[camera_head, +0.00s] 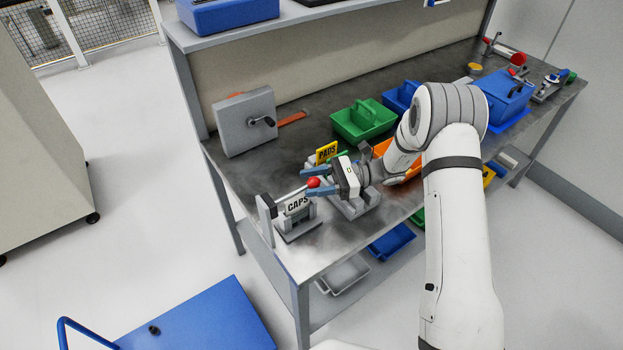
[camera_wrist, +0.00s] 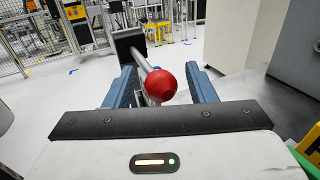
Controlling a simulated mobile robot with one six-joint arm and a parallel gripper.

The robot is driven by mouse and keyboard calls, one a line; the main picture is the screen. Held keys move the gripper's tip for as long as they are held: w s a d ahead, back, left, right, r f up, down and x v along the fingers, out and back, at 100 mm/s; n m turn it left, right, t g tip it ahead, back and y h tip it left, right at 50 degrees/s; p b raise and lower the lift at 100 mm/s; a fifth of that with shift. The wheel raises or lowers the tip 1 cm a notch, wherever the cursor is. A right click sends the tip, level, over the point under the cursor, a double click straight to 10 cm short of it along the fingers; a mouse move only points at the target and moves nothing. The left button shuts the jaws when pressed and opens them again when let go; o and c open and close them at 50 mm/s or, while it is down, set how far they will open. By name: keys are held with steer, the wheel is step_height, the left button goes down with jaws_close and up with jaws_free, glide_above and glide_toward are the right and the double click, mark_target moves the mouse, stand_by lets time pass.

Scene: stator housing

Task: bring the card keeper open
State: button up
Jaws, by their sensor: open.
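A grey keeper with a white CAPS card (camera_head: 298,203) stands at the near left corner of the bench. Its lever (camera_head: 286,193) runs from a grey upright plate (camera_head: 265,212) to a red ball knob (camera_head: 313,182). My gripper (camera_head: 306,182) is open, with its blue fingers on either side of the lever. In the wrist view the red knob (camera_wrist: 162,85) sits between the open fingers (camera_wrist: 159,72), in front of my palm, with gaps visible at both sides. The lever rod (camera_wrist: 140,60) leads away to the dark plate (camera_wrist: 129,42).
A yellow card sign (camera_head: 326,152) stands on another fixture just behind my gripper. A grey box with a crank (camera_head: 246,122) is at the back left. Green (camera_head: 362,122) and blue bins stand further right. The bench between the box and the keeper is clear.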

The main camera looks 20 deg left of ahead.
jaws_close()
stand_by(0.5)
steer(key=shift+r, duration=0.15)
